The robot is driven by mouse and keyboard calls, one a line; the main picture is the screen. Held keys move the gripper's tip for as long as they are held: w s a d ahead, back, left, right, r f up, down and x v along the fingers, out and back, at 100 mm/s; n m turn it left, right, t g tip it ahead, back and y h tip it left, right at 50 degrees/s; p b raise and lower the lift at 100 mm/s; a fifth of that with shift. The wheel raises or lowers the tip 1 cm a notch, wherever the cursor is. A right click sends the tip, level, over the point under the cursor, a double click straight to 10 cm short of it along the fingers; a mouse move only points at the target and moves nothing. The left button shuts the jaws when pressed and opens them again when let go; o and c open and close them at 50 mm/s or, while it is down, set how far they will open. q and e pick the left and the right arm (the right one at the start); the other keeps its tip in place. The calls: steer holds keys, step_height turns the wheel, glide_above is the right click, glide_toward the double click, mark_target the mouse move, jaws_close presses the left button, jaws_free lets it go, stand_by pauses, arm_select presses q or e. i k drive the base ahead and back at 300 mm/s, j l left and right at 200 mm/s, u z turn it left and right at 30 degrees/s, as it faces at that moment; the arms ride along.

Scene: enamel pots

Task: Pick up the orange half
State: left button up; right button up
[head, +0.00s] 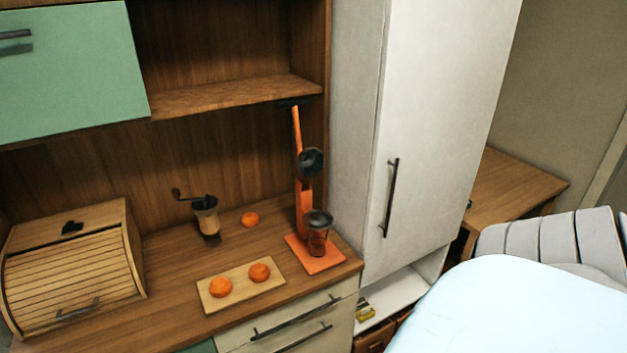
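Two orange pieces, a left one (220,287) and a right one (259,272), sit apart on a light wooden board (240,290) on the counter. A third orange piece (250,219) lies directly on the counter behind the board. At this size I cannot tell which are halves and which are whole. Neither of my grippers is in the head view.
An orange lever press (304,205) with a dark glass stands right of the board. A hand grinder (206,215) stands behind it. A wooden bread box (72,265) fills the left counter. A shelf (235,95) overhangs the back. A tall white cabinet (430,120) closes the right side.

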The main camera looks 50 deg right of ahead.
mark_target(259, 272)
steer(key=z, duration=1.3)
